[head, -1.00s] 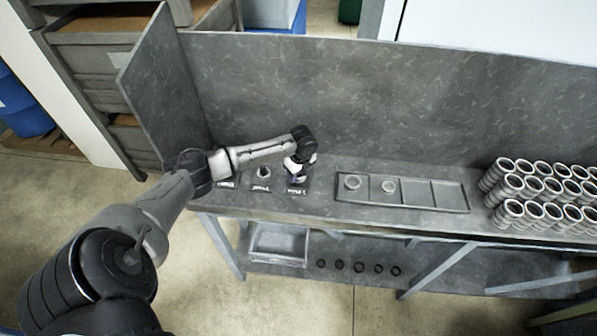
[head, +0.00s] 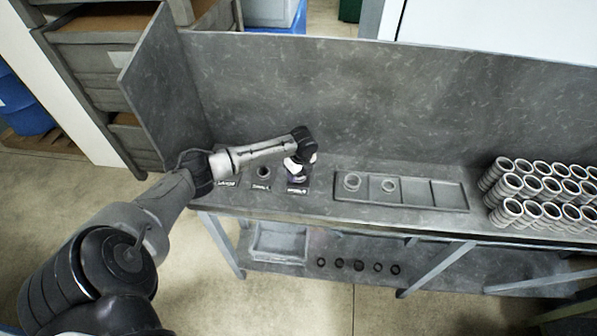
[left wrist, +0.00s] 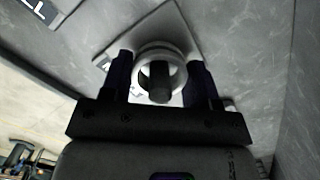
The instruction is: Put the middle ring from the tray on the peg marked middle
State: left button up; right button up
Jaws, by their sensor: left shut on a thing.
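The left gripper (head: 297,177) reaches down over the right-hand of three label plates at the bench's left end. In the left wrist view its two fingers (left wrist: 160,80) are shut on a pale ring (left wrist: 160,55). A dark upright post (left wrist: 160,88) shows in the ring's opening; how far down the ring sits on it I cannot tell. The middle plate (head: 262,184) has a dark round top on it. The right gripper is out of view.
Many stacked rings (head: 540,190) fill the bench's right end. A tall back panel (head: 350,100) and a left side panel (head: 165,80) bound the bench. A grey bin (head: 278,243) and several dark rings (head: 358,265) lie on the lower shelf. The tray's two right compartments are empty.

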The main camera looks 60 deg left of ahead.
pick_arm(q)
jog(key=shift+f, duration=0.45)
jog(key=o, duration=0.7)
jog(key=shift+r, duration=0.15)
jog(key=shift+r+p, duration=0.35)
jog(key=r+p, duration=0.1)
jog(key=p, duration=0.1)
jog(key=r+p, duration=0.1)
jog(key=r, duration=0.1)
jog(key=r+p, duration=0.2)
jog(key=shift+w+d+r+p, duration=0.1)
jog(key=shift+d+r+p, duration=0.05)
jog(key=shift+d+p, duration=0.2)
jog(key=r+p, duration=0.4)
jog(key=p, duration=0.1)
jog(key=shift+d+r, duration=0.35)
jog(key=shift+r, duration=0.05)
